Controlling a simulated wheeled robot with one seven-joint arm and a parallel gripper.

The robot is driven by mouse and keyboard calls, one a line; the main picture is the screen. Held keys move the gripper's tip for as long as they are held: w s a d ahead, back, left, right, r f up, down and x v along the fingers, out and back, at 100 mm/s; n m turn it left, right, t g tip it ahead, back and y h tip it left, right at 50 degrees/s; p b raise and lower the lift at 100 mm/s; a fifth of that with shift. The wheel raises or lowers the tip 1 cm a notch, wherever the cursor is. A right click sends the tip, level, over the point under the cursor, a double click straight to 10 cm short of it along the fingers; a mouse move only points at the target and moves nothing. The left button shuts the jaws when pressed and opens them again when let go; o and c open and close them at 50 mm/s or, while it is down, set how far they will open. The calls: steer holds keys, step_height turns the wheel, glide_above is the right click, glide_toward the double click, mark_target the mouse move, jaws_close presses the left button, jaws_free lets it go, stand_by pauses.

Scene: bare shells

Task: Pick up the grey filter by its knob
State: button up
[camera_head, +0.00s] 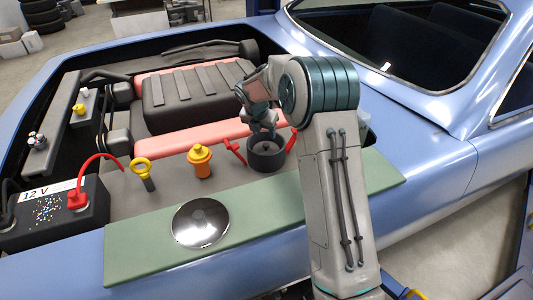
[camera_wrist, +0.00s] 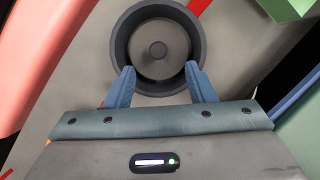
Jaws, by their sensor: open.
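The grey filter (camera_wrist: 158,70) shows in the wrist view as a round grey disc inside a dark round housing (camera_wrist: 120,42). Its small round knob (camera_wrist: 158,49) stands at the middle. In the head view the housing (camera_head: 266,163) sits in the engine bay, with the filter mostly hidden by its wall and my gripper. My gripper (camera_wrist: 162,70) is open and empty above the housing. Its two fingers show over the near side of the rim, one on each side, with the knob beyond the tips and between their lines. The exact height above the knob is hard to tell.
A shiny round lid (camera_head: 200,222) lies on the green mat (camera_head: 135,250) along the fender. An orange cap (camera_head: 200,162), a yellow ring handle (camera_head: 143,170) and a battery (camera_head: 50,212) stand to the left. Red clips (camera_head: 233,150) flank the housing.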

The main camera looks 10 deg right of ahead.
mark_target(266, 144)
steer(key=x, duration=0.3)
steer(key=p+x, duration=0.1)
steer(key=x, duration=0.3)
steer(key=shift+a+f, duration=0.15)
steer(key=shift+a, duration=0.05)
jaws_close()
